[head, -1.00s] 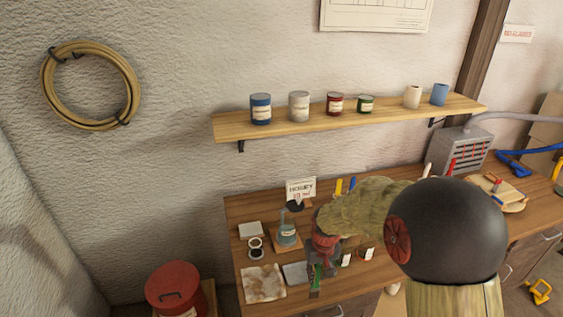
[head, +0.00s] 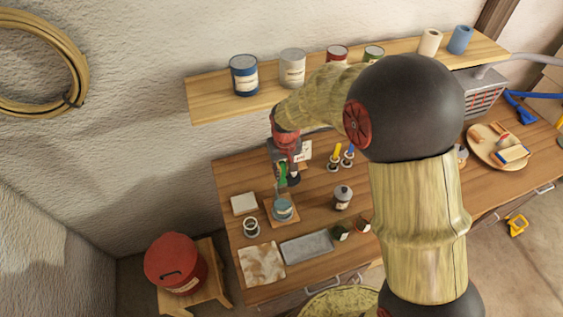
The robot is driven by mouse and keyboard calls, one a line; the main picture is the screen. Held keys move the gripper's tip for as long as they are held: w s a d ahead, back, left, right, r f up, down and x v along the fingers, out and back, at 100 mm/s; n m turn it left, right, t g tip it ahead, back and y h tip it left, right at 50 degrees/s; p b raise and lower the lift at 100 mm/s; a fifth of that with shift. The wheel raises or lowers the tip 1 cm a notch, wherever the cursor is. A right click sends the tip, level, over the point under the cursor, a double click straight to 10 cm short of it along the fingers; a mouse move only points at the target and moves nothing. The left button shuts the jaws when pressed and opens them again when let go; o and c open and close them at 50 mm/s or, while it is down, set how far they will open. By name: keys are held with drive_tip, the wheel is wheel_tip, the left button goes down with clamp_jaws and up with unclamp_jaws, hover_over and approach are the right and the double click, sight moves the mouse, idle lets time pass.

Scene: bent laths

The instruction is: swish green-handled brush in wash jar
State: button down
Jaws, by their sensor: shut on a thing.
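My gripper (head: 284,177) is shut on the green-handled brush (head: 282,172), whose green handle shows between the fingers. It is at the back left of the bench, just above and behind the blue-grey wash jar (head: 283,211) in the picture. The jar stands upright on a small wooden board (head: 292,222) and has a pale label. The brush's lower end is too small to make out, and I cannot tell whether it is inside the jar. My arm hides part of the bench behind the gripper.
Yellow- and blue-handled brushes (head: 342,155) stand behind a grey can (head: 342,196). A stained cloth (head: 262,263), grey tray (head: 306,247) and small pots lie in front. A shelf with paint tins (head: 244,75) is above. A red bin (head: 175,262) stands at left.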

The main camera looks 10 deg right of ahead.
sight(283, 192)
drive_tip(key=shift+f+b, duration=4.3)
drive_tip(key=shift+f, duration=2.65)
drive_tip(key=shift+s, duration=0.2)
